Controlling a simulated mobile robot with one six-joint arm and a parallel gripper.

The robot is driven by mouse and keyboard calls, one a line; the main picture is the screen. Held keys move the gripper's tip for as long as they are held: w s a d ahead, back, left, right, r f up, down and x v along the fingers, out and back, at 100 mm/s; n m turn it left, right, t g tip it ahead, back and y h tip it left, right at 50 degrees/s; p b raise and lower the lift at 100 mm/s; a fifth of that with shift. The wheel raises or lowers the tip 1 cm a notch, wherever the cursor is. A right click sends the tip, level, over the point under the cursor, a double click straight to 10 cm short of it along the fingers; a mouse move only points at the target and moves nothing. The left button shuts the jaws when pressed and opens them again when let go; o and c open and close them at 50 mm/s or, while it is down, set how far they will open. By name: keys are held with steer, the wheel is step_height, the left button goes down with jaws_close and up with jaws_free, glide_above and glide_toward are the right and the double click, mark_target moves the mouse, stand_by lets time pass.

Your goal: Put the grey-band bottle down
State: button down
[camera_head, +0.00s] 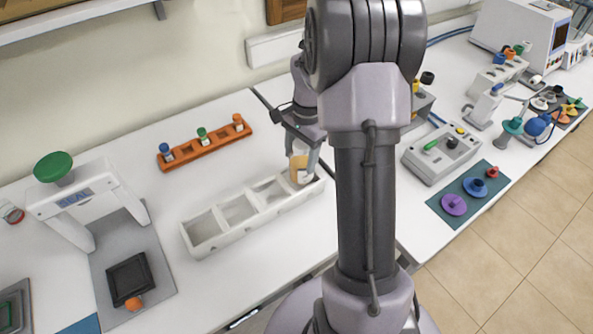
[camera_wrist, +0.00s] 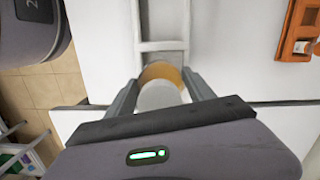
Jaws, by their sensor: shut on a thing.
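My gripper (camera_head: 302,150) is shut on a bottle (camera_head: 301,172) with amber contents, and it points down over the right end of the white compartment tray (camera_head: 250,229). The bottle looks upright, at or in the rightmost compartment; I cannot tell whether its base touches the bottom. In the wrist view, the bottle (camera_wrist: 159,97) shows a pale round top and an amber body between both fingers of my gripper (camera_wrist: 160,88). The tray's crossbar (camera_wrist: 163,46) lies just beyond it. The other compartments look empty. A grey band cannot be made out.
An orange rack (camera_head: 206,146) with several small capped vials stands behind the tray. A sealing press (camera_head: 75,195) with a green knob stands at left. At right are a grey button box (camera_head: 441,155) and a teal mat (camera_head: 440,208) with coloured discs.

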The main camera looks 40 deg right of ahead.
mark_target(299, 168)
step_height(299, 168, down, 4)
steer(key=shift+f+b, duration=0.25)
steer(key=shift+b, duration=0.2)
steer(key=shift+f, duration=0.1)
steer(key=shift+w+f, duration=0.1)
steer(key=shift+f, duration=0.05)
steer(key=shift+c, duration=1.8)
jaws_free()
